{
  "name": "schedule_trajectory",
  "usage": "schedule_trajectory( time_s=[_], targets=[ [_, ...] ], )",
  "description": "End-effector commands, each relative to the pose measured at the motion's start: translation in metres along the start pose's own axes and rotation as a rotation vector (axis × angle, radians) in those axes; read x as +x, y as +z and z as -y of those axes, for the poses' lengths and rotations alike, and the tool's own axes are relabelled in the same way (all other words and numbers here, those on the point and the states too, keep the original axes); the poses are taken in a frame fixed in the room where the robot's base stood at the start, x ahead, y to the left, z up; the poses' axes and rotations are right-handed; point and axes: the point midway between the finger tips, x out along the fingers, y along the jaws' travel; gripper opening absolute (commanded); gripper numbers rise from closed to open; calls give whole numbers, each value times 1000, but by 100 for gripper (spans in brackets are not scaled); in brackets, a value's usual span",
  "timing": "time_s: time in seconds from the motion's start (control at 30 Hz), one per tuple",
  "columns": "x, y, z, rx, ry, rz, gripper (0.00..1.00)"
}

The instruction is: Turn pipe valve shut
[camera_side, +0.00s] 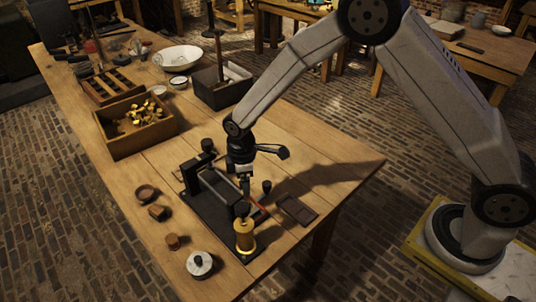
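No pipe valve can be clearly made out. A dark apparatus (208,203) stands on the near part of the wooden table, with a black base, upright side pieces, a reddish rod and black knobs. A brass cylinder (245,240) stands at its front right end. My gripper (246,186) points down from the wrist at the apparatus's back right side, close to the rod. Its fingers are small and dark here, so I cannot tell whether they are open or touch anything. The arm's wrist hides part of the area behind it.
A wooden box (113,149) of brass pieces and a dark bin (207,92) stand behind the apparatus. A white bowl (181,58) is farther back. A round white-topped piece (200,263) and small brown pieces lie front left. A flat dark tray (296,210) lies right. The table's right corner is clear.

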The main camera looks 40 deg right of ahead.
Motion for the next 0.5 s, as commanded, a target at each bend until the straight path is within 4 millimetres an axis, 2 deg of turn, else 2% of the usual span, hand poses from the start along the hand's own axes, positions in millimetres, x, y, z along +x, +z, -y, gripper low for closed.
schedule_trajectory(
  time_s=[0.3,0.5],
  targets=[
    [-1,-1,0,2,2,-3,76],
    [-11,-1,0,2,2,-4,76]
  ],
)
